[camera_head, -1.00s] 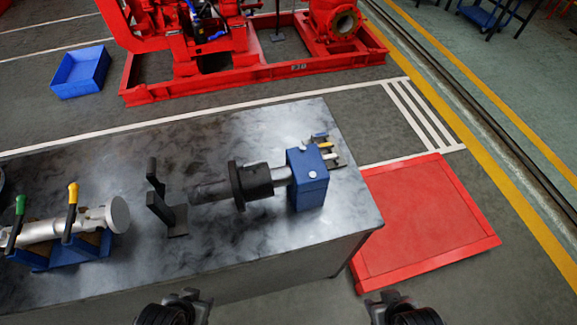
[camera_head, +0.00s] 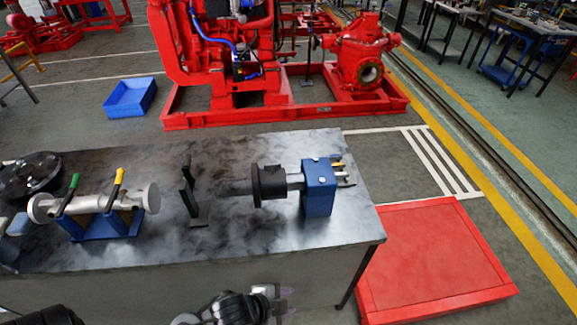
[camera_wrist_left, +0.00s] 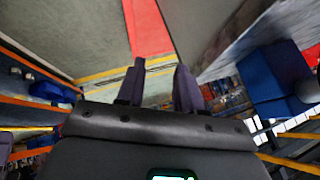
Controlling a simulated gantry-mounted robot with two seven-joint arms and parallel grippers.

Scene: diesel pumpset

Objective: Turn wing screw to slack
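A blue clamp block (camera_head: 319,190) stands near the right end of the bench in the head view, with small pale fittings on its top. I cannot make out a clear wing screw shape on it. A grey shaft with a dark collar (camera_head: 270,183) runs into its left side. My left gripper (camera_head: 286,297) is in front of the bench's front face, below the top and apart from the block. In the left wrist view its two dark fingers (camera_wrist_left: 160,86) stand apart with nothing between them. My right gripper is out of view.
A black upright bracket (camera_head: 190,192) and a silver cylinder with green and yellow handles (camera_head: 95,204) stand on the grey bench (camera_head: 150,250). A red platform (camera_head: 430,258) lies on the floor to the right. The red pumpset stands beyond the bench.

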